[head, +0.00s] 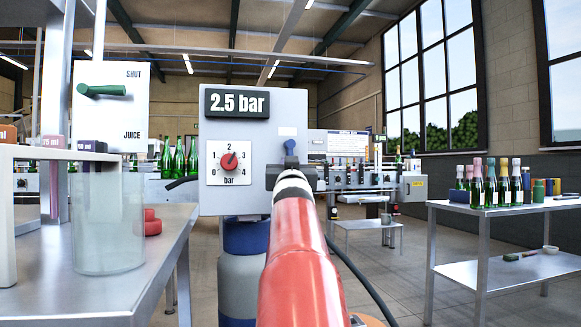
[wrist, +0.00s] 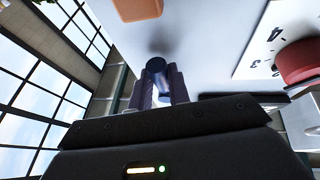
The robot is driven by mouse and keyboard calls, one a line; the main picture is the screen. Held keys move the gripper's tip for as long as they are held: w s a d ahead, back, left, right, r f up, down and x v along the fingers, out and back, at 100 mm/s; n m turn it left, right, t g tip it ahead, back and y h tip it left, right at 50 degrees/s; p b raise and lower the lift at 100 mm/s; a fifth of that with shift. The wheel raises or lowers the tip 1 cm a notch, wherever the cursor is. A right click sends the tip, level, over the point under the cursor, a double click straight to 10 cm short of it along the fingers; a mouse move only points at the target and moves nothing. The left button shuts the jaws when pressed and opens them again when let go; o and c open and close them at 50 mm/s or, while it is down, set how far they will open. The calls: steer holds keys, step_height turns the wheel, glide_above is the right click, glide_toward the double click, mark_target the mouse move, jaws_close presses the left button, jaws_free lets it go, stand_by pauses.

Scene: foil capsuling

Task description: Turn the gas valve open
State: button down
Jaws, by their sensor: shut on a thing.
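The grey gas panel (head: 255,115) stands ahead, with a dark "2.5 bar" display (head: 237,103) and a red dial knob (head: 229,161) turned between 2 and 3. The dark blue valve handle (head: 290,147) is on the panel's right side; its top shows above my gripper (head: 290,174). In the wrist view my gripper (wrist: 158,78) is shut on the blue handle (wrist: 156,66), one finger on each side. My red arm hides the lower right of the panel. The valve's pointer and any shut or open labels are hidden.
A metal table (head: 100,270) with a clear cylinder (head: 108,225) stands at left, below a green lever (head: 103,90) on a "SHUT/JUICE" panel. A blue-topped gas bottle (head: 240,275) stands below the gas panel.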

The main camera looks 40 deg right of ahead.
steer(key=c, duration=1.3)
jaws_free()
steer(key=b+v, duration=0.2)
steer(key=v, duration=0.5)
steer(key=shift+s+a+f, duration=0.2)
steer(key=shift+a, duration=0.1)
steer(key=shift+s, duration=0.1)
